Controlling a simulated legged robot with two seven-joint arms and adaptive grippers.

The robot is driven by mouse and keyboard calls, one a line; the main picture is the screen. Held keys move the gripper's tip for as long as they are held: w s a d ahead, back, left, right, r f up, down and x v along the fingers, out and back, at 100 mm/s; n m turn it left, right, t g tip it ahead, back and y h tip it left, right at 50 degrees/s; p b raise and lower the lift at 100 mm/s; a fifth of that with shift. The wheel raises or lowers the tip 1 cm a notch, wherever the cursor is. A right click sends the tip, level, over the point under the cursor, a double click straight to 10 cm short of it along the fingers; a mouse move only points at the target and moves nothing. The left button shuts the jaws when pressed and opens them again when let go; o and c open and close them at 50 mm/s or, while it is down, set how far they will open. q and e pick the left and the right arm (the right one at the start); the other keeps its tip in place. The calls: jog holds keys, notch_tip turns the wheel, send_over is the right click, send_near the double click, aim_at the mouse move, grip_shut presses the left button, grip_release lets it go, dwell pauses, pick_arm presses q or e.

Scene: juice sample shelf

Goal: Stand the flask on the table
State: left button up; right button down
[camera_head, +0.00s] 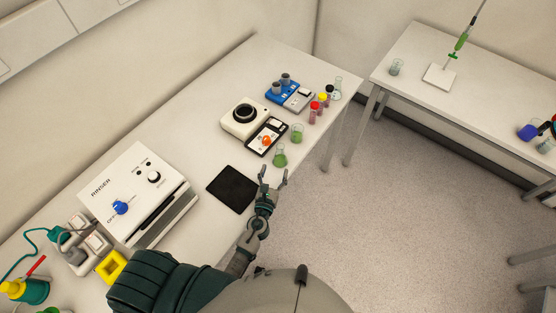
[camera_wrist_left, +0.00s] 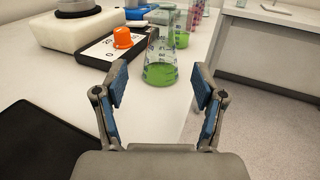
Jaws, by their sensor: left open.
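The flask (camera_head: 280,157) is clear with green liquid in the bottom and stands upright on the white table (camera_head: 207,127) near its front edge. In the left wrist view the flask (camera_wrist_left: 160,62) is straight ahead, between the lines of my two fingers. My left gripper (camera_head: 273,176) is open and empty, just short of the flask and apart from it. Its blue-padded fingers (camera_wrist_left: 160,90) are spread wide in the wrist view. My right gripper is not in view.
A black mat (camera_head: 233,188) lies to the left. Another white table (camera_head: 478,77) is at the right, across open floor.

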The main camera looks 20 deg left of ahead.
pick_arm(q)
jog(key=s, duration=0.2)
jog(key=shift+s, duration=0.75)
